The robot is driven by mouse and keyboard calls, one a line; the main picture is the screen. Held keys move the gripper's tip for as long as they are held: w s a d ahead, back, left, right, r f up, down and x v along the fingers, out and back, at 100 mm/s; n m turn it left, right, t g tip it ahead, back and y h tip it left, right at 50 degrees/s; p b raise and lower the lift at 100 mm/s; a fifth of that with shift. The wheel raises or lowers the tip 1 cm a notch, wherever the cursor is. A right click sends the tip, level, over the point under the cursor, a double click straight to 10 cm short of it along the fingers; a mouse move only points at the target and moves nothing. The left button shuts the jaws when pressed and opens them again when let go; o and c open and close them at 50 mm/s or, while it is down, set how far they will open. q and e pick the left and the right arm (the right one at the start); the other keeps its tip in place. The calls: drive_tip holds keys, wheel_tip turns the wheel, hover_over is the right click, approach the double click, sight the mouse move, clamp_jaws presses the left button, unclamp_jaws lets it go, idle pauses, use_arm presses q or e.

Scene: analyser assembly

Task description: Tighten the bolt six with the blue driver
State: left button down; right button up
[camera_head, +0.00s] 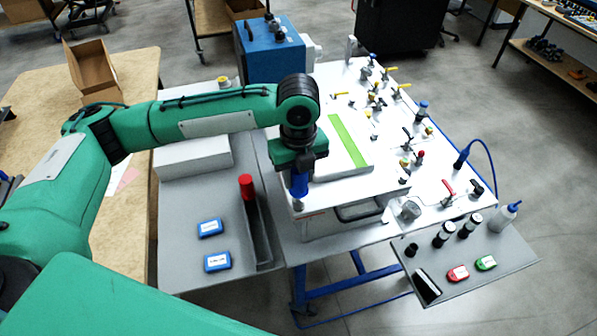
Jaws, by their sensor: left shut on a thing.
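My left gripper (298,170) points down near the middle of the head view and is shut on the blue driver (299,187). The driver hangs upright, with its lower end over the near left corner of a white panel (352,188) on a box-like unit. I cannot tell whether its tip touches anything there. No bolt can be made out clearly, and bolt six cannot be told apart. My right gripper is not in view.
Two blue boxes (210,228) lie on the grey table. Valves and fittings crowd the white bench (440,165) to the right. A grey shelf (500,258) holds small bottles.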

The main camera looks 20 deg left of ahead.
use_arm(q)
drive_tip(key=shift+f, duration=0.45)
drive_tip(key=c, duration=1.7)
unclamp_jaws()
clamp_jaws()
drive_tip(key=shift+r+m+p, duration=0.15)
drive_tip(key=shift+m+p, duration=0.15)
drive_tip(key=shift+m, duration=0.2)
drive_tip(key=shift+m+p, duration=0.45)
drive_tip(key=shift+m, duration=0.65)
drive_tip(key=m+p, duration=0.2)
drive_tip(key=m, duration=0.3)
drive_tip(key=m+p, duration=0.1)
drive_tip(key=m, duration=0.5)
drive_tip(key=shift+d, duration=0.1)
drive_tip(key=m+p, duration=0.1)
drive_tip(key=m, duration=0.3)
drive_tip(key=o, duration=0.6)
unclamp_jaws()
drive_tip(key=shift+s+f, duration=0.1)
drive_tip(key=shift+f, duration=0.1)
